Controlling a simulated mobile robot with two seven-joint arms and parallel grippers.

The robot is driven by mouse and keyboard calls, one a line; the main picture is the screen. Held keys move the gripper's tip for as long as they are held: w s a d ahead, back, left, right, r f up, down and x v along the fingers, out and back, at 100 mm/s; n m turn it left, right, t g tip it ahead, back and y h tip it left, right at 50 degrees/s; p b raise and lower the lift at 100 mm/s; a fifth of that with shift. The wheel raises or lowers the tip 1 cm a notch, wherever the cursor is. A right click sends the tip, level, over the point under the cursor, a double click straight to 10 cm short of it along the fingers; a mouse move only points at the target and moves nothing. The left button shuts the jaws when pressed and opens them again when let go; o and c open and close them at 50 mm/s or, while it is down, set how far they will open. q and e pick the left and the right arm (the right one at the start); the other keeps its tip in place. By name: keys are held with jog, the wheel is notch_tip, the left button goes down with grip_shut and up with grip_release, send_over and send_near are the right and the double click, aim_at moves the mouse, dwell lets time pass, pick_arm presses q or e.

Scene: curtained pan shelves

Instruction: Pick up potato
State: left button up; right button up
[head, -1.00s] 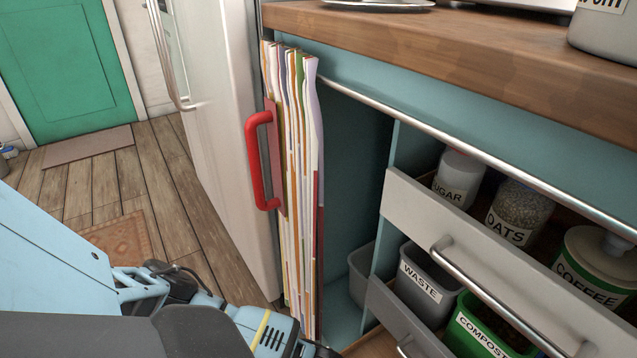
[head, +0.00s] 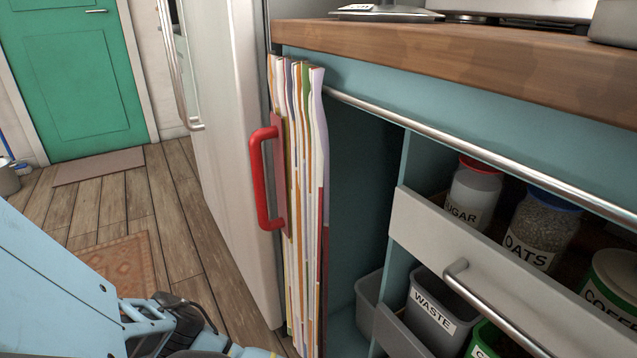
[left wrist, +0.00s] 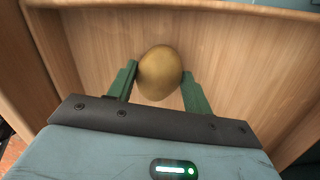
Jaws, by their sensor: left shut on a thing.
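In the left wrist view, a smooth golden-brown potato (left wrist: 161,62) sits between the two green fingers of my left gripper (left wrist: 159,74). The gripper is shut on it, with one finger on each side. Behind the potato is a light wooden surface (left wrist: 225,50) with a raised rim; I cannot tell whether the potato touches it. In the head view, my left arm comes in at the lower left, but its fingers and the potato are hidden. My right gripper is in neither current view.
A striped curtain (head: 295,190) hangs bunched beside a red handle (head: 258,180) and the white fridge (head: 220,130). Drawers with a sugar jar (head: 473,190), an oats jar (head: 540,228) and a waste bin (head: 437,310) are at right.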

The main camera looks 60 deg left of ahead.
pick_arm(q)
jog(key=shift+c, duration=0.6)
